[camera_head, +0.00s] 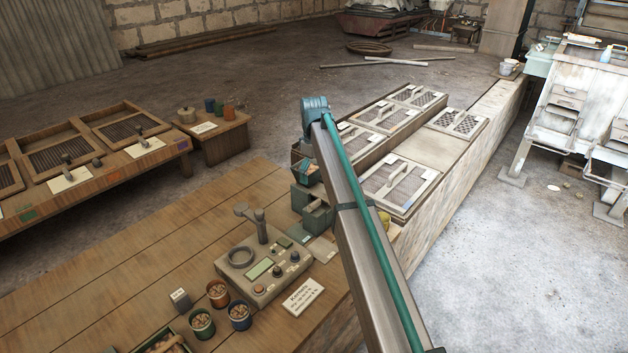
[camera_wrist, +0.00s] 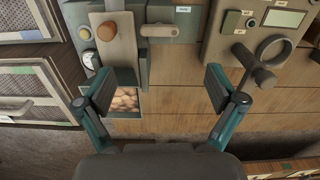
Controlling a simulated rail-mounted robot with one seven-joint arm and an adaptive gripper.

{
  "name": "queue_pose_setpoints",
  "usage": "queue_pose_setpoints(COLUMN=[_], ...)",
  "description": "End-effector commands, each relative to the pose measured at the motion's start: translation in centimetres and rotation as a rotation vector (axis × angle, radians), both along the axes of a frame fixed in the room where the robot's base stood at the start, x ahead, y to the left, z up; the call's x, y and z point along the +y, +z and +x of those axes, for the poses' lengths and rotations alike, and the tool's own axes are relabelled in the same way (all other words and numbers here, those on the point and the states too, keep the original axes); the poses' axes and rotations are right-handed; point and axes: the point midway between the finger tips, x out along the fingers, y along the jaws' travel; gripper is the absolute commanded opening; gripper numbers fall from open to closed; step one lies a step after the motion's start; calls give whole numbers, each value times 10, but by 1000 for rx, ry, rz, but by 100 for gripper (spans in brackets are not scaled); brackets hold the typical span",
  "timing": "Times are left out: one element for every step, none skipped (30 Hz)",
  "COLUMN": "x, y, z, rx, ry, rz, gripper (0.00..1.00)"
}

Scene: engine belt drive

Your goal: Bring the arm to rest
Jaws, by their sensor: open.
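My gripper (camera_wrist: 161,90) is open in the wrist view, with its two dark finger pads wide apart and nothing between them. It hangs above the plank table (camera_wrist: 180,90). The left finger overlaps the edge of a small tray of brown kernels (camera_wrist: 124,102) in the picture; I cannot tell whether they touch. The right finger is near the round crank (camera_wrist: 272,52) of a control panel. In the head view, my long grey and teal arm (camera_head: 350,200) slants up from the lower right to a teal joint. The gripper itself cannot be made out there.
A grey device with a lever (camera_wrist: 158,30) stands beyond the gripper. The control panel (camera_head: 262,265), several cups (camera_head: 202,323) and a label card (camera_head: 303,295) lie left of my arm. Mesh-lidded frames (camera_head: 398,185) lie behind and right of it. Open floor (camera_head: 490,265) is at right.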

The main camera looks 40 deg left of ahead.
Motion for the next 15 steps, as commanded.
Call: queue_pose_setpoints(x=[0, 0, 0, 0, 0, 0, 0, 0, 0, 0, 0, 0, -1, -3, -8], y=[1, 1, 1, 1, 1, 1, 1, 1, 1, 1, 1, 1, 0, -1, -4], z=[0, 0, 0, 0, 0, 0, 0, 0, 0, 0, 0, 0, 0, 1, 3], rx=[0, 0, 0, 0, 0, 0, 0, 0, 0, 0, 0, 0, 0, 0, 0], ry=[0, 0, 0, 0, 0, 0, 0, 0, 0, 0, 0, 0, -1, -5, -13], rz=[0, 0, 0, 0, 0, 0, 0, 0, 0, 0, 0, 0, 0, 0, -1], gripper=[94, 94, 94, 94, 94, 94, 94, 94, 94, 94, 94, 94, 94, 94, 94])
